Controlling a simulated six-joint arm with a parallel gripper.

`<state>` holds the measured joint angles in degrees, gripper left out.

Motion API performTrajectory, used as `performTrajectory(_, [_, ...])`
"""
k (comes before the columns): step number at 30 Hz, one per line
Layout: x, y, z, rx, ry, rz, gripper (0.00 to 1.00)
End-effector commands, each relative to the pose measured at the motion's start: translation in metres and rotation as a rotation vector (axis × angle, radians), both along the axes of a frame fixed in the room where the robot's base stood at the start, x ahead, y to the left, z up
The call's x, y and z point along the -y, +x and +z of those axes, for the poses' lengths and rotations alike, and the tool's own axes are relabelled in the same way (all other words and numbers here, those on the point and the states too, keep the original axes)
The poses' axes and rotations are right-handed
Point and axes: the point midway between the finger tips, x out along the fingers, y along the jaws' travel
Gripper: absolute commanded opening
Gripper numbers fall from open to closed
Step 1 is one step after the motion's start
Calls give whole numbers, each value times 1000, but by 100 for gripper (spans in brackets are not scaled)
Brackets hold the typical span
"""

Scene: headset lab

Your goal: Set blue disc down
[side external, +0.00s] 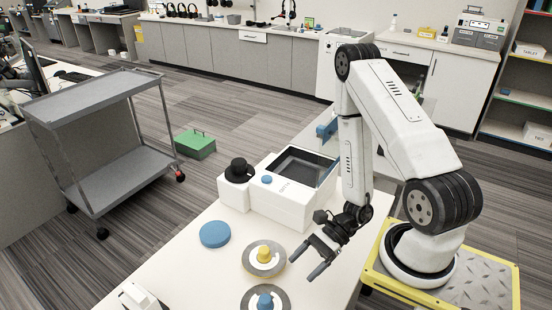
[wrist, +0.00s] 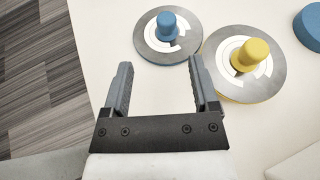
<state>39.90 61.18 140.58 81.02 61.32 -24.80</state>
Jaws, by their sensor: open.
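A plain blue disc (side external: 214,234) lies flat on the white table, and part of it shows at the right edge of the wrist view (wrist: 312,25). A grey round plate with a white ring and a blue knob (side external: 265,301) is at the table's front; it also shows in the wrist view (wrist: 167,27). A similar plate with a yellow knob (side external: 264,254) stands beside it, also in the wrist view (wrist: 251,54). My gripper (side external: 301,268) is open and empty, above bare table to the right of both plates; the wrist view shows nothing between its fingers (wrist: 160,64).
A white device with a dark recessed panel (side external: 303,170) and a black knob (side external: 239,170) stands at the table's back. A white object (side external: 139,297) is at the front left. Bare table lies around the blue disc. A grey cart (side external: 95,97) stands beyond the table.

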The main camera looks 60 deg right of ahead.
Motion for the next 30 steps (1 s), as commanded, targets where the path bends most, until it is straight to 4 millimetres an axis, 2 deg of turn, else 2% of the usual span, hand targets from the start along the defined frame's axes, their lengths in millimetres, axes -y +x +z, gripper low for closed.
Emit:
performTrajectory(9, [-4, -12, 22, 81, -156, 382, 77])
performTrajectory(17, [8, -17, 40, 195, -392, 770, 77])
performTrajectory(23, [23, -7, 56, 318, -610, 1034, 77])
performTrajectory(30, [37, 22, 83, 516, -900, 1295, 77])
